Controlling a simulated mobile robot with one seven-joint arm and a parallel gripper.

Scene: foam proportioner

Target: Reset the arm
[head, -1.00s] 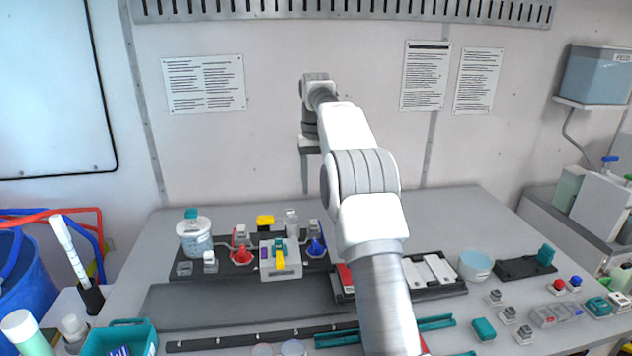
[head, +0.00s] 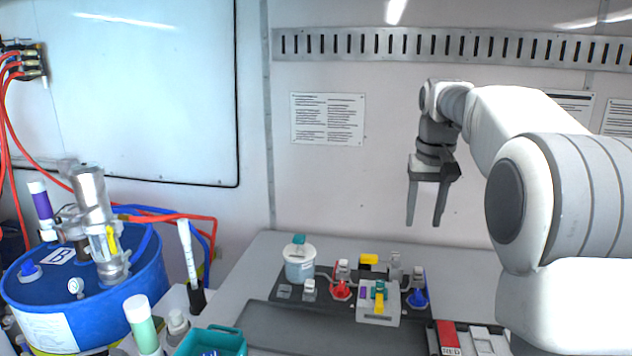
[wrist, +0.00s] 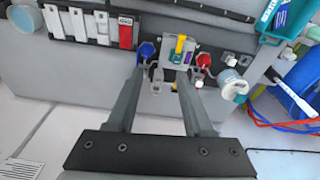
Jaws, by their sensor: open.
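My gripper (head: 425,222) hangs from my arm in the upper right of the head view, fingers pointing down. Its two fingers are apart with nothing between them. It is in the air in front of the back wall, above the far side of the bench. In the wrist view my gripper (wrist: 168,78) also shows open and empty. Its fingers reach toward a grey fixture (head: 379,305) with a yellow part, between a red knob (head: 341,290) and a blue knob (head: 417,297), and appear apart from them.
A white tub (head: 299,263) with a teal top stands left of the fixture. A blue drum (head: 90,300) with a metal pump and hoses stands at the left. A teal bin (head: 210,342) is at the front. A slotted metal rail (head: 450,45) runs along the upper wall.

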